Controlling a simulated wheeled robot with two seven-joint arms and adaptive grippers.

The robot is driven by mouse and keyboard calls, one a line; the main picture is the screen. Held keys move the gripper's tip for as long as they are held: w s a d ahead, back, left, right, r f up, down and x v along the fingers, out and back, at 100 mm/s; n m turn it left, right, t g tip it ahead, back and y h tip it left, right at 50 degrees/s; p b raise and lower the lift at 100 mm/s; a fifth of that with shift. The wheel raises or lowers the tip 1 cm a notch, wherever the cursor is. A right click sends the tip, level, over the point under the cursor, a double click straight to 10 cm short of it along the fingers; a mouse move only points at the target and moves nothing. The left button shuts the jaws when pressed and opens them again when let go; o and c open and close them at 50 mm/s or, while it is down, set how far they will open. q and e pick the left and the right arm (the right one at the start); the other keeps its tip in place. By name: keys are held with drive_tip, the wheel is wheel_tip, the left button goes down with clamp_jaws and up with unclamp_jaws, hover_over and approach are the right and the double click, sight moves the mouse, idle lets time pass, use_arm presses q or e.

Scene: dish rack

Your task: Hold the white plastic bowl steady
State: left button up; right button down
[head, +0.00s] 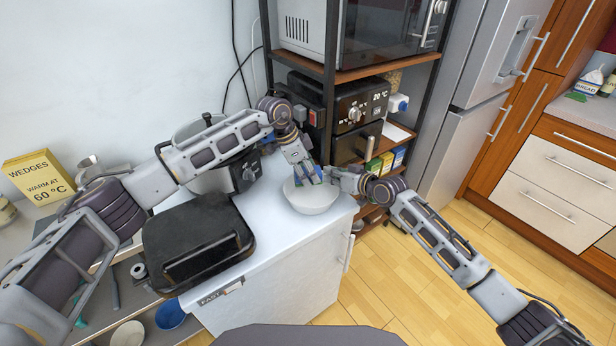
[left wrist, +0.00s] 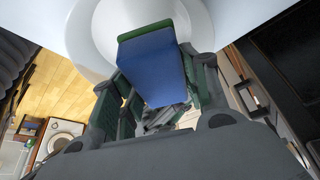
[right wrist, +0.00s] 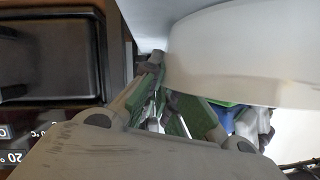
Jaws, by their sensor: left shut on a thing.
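The white plastic bowl (head: 311,198) stands upright on the white counter, near its right end. My left gripper (head: 305,175) reaches down into the bowl, shut on a sponge with a blue body and a green face. The sponge (left wrist: 152,66) fills the middle of the left wrist view, with the bowl (left wrist: 88,42) behind it. My right gripper (head: 337,178) is at the bowl's right rim. In the right wrist view its fingers (right wrist: 172,92) are close against the bowl wall (right wrist: 245,50); whether they grip the rim is unclear.
A black lidded box (head: 197,240) and a silver cooker (head: 215,170) stand left of the bowl on the counter (head: 285,235). A black-framed shelf with an oven (head: 355,115) rises just behind. The counter's right edge is close to the bowl. Open floor lies to the right.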

use_arm(q)
drive_tip(key=shift+r, duration=0.25)
drive_tip(key=shift+r, duration=1.4)
use_arm(e)
drive_tip(key=c, duration=1.6)
unclamp_jaws()
drive_tip(key=shift+o, duration=0.2)
drive_tip(key=shift+v, duration=5.95)
drive_tip(key=shift+d, duration=0.1)
